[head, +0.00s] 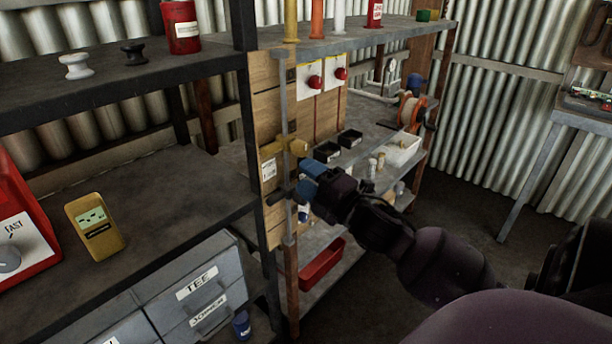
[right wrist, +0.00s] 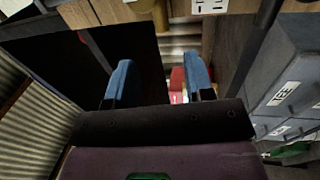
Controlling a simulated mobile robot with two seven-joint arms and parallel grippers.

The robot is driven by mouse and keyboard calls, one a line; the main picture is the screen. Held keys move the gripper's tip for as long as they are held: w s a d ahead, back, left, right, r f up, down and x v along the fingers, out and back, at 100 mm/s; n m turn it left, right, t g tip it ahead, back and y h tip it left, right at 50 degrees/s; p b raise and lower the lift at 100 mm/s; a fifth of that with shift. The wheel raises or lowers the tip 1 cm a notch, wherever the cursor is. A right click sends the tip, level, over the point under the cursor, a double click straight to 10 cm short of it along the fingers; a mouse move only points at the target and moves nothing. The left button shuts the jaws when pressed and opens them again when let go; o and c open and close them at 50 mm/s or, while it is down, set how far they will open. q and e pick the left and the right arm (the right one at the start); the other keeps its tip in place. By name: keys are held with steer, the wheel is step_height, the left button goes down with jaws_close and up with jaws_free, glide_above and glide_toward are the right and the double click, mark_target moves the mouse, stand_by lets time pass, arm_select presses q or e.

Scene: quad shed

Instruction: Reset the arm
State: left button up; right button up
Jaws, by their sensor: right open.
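My right gripper (head: 309,180) reaches in from the right in the head view, just in front of a wooden board (head: 270,95) with a vertical grey pipe (head: 284,105). Its blue fingers are apart in the right wrist view (right wrist: 160,82), and nothing is held between them. A yellow brass fitting (head: 292,147) sits on the pipe, just above and left of the fingertips. A dark bar (head: 276,198) crosses the pipe lower down. I cannot tell whether a finger touches either. The brass fitting also shows in the right wrist view (right wrist: 160,16). My left gripper is not in view.
A dark shelf unit (head: 170,190) on the left carries a yellow meter (head: 95,226), a red device (head: 20,225) and grey drawers (head: 190,290). A red bin (head: 322,263) lies on a low shelf behind my gripper. Open floor (head: 470,190) lies to the right.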

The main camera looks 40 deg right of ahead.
stand_by(0.4)
steer(key=s+a+f+m+g+h, duration=0.1)
steer(key=s+f+m+g, duration=0.1)
steer(key=f+m, duration=0.5)
steer(key=s+a+f+m+g+h, duration=0.1)
steer(key=s+a+f+m+g, duration=0.15)
steer(key=f+m, duration=0.45)
steer(key=s+a+f+m+g+p, duration=0.1)
steer(key=s+a+f+m+g, duration=0.1)
steer(key=s+a+f, duration=0.2)
steer(key=s+a+f+m+g+p, duration=0.1)
steer(key=s+a+f, duration=0.3)
steer(key=s+f, duration=0.7)
steer(key=shift+s+a+m+g, duration=0.2)
steer(key=shift+m+g, duration=0.3)
steer(key=shift+g, duration=0.35)
